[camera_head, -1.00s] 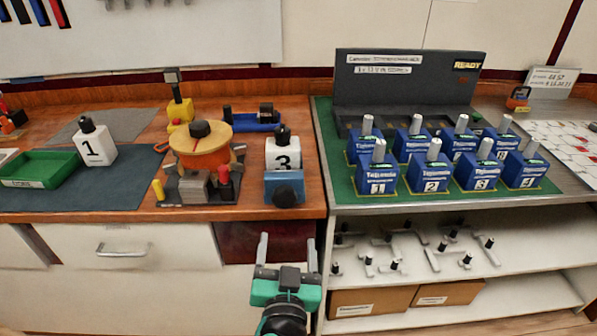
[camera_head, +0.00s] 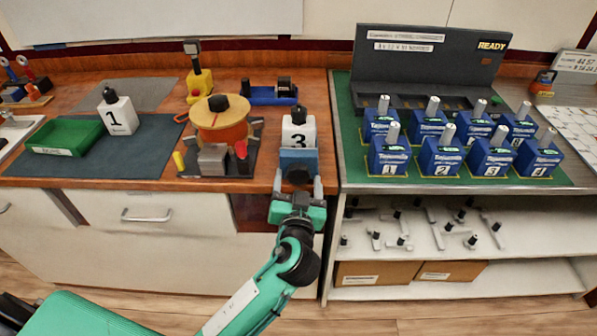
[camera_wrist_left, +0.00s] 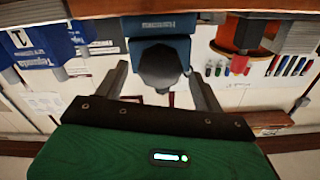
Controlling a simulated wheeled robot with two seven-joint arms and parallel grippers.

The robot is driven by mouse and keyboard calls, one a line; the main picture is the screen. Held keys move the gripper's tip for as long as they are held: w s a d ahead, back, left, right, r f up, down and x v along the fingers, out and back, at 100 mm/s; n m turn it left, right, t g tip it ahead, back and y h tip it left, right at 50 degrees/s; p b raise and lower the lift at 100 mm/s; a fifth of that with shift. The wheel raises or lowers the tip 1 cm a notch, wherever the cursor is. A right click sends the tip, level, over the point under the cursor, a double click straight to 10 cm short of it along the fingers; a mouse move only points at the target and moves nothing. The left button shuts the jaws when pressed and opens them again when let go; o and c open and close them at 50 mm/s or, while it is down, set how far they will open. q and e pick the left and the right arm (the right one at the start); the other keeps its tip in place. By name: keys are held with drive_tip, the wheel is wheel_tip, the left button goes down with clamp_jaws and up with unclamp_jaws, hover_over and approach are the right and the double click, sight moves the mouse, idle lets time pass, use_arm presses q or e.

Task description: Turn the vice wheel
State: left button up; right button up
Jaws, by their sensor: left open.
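The vice (camera_head: 299,156) is a blue block at the front edge of the wooden bench, with a dark round wheel (camera_head: 297,176) on its front. My left gripper (camera_head: 298,186) is open in front of the vice, its two grey fingers on either side of the wheel. In the left wrist view the wheel (camera_wrist_left: 161,68) sits between the spread fingers, below the blue vice body (camera_wrist_left: 160,26); gaps show at both sides. A white block marked 3 (camera_head: 299,132) stands at the vice, its lower part hidden. My right gripper is not in view.
Left of the vice is a fixture with an orange drum (camera_head: 222,128) and a red-handled part. A white block marked 1 (camera_head: 118,116) and a green tray (camera_head: 66,136) are farther left. Several blue numbered breakers (camera_head: 438,158) stand on the right bench, above an open shelf (camera_head: 455,277).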

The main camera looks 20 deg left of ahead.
use_arm(q)
drive_tip(key=shift+x, duration=1.05)
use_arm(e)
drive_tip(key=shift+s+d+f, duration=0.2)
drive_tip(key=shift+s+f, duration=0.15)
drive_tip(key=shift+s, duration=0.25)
use_arm(q)
drive_tip(key=c, duration=1)
